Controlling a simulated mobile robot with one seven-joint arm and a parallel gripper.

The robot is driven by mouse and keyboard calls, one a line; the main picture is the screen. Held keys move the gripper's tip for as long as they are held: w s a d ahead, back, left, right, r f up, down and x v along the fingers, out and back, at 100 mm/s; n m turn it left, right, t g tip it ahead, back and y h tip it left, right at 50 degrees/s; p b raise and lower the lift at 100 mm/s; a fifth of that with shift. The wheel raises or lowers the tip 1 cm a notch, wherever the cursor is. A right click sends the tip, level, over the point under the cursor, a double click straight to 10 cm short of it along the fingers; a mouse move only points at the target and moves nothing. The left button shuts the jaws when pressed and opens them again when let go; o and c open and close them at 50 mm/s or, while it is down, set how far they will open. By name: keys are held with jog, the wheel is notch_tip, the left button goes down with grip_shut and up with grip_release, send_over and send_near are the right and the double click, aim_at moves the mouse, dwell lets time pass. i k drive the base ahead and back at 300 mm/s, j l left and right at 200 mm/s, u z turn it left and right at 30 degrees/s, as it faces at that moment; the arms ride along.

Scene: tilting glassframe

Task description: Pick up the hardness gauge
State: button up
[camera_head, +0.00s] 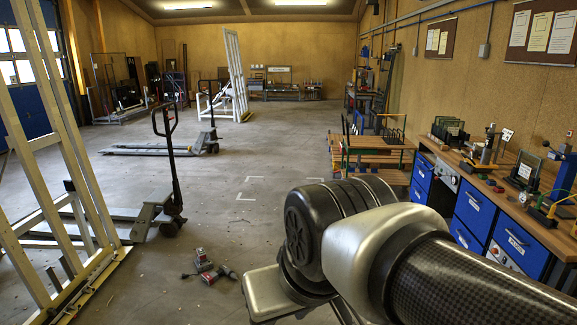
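I cannot tell for sure which thing is the hardness gauge. Several small instruments stand on the workbench (515,210) at the right. One is an upright device with a pale plate (506,135), and nearer is a dark framed device with a white face (524,171). Two red and grey tool-like objects lie on the floor, one farther back (203,259) and one nearer (218,275). My arm fills the lower right of the picture. My gripper does not show, so its state and any hold are hidden.
The bench has blue drawers (474,209). A lower wooden table (378,155) stands beyond my arm. Pallet jacks (168,210) and a leaning pale frame (60,170) stand at the left. The middle floor is open, with white corner marks (246,196).

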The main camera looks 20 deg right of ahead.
aim_at(525, 197)
jog(key=z, duration=2.2)
jog(key=i+u, duration=0.1)
jog(key=i, duration=0.45)
jog(key=i+u, duration=0.15)
jog(key=i, duration=0.4)
jog(key=i+u, duration=0.1)
jog(key=i, duration=0.5)
jog(key=i+u, duration=0.1)
jog(key=i, duration=0.45)
jog(key=i+l+u, duration=0.15)
jog(key=i, duration=0.4)
jog(key=i+l+u, duration=0.1)
jog(key=i+l, duration=0.15)
jog(key=i, duration=0.25)
jog(key=i+l+u, duration=0.1)
jog(key=i+l, duration=0.15)
jog(key=i, duration=0.3)
